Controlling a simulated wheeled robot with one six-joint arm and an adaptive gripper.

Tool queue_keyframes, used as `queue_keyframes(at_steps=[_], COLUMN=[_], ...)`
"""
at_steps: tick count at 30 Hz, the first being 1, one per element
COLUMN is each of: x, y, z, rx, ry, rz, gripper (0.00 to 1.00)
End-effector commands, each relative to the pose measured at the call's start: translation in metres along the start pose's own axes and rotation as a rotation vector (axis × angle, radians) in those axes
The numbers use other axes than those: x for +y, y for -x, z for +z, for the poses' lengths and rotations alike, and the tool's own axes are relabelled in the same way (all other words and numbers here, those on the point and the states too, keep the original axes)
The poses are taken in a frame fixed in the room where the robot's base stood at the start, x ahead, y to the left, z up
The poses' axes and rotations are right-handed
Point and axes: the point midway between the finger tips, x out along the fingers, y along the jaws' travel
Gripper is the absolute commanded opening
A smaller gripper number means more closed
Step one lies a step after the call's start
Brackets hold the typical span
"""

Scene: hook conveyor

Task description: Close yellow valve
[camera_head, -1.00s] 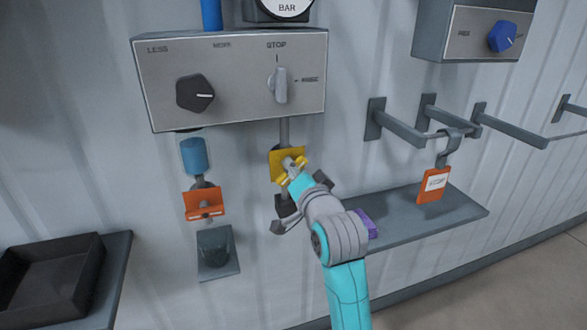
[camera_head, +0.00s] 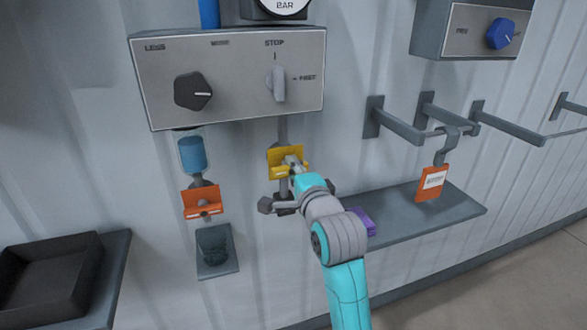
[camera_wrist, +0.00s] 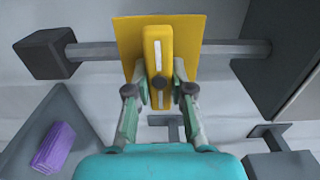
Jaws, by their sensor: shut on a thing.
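The yellow valve has a square yellow plate (camera_head: 277,154) on a vertical grey pipe, below the left control panel. In the wrist view its yellow handle (camera_wrist: 158,45) stands upright in front of the plate, crosswise to the grey pipe (camera_wrist: 225,48). My gripper (camera_head: 292,163) is at the valve, shut on the handle. In the wrist view its two fingers (camera_wrist: 160,84) press on either side of the handle's near end. In the head view my gripper hides much of the handle.
An orange valve (camera_head: 201,201) is to the left, under a blue cylinder (camera_head: 192,154). The control panel (camera_head: 235,100) juts out above. A shelf (camera_head: 415,211) with a purple block (camera_head: 360,221) is at lower right. An orange tag (camera_head: 432,184) hangs from a hook near wall bars.

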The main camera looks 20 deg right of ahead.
Motion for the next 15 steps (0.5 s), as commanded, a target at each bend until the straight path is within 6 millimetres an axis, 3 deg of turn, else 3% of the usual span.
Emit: queue_keyframes(at_steps=[15], x=[0.0014], y=[-0.0003], z=[-0.0003], rx=[0.001], ry=[-0.034], rz=[0.003], gripper=[0.00])
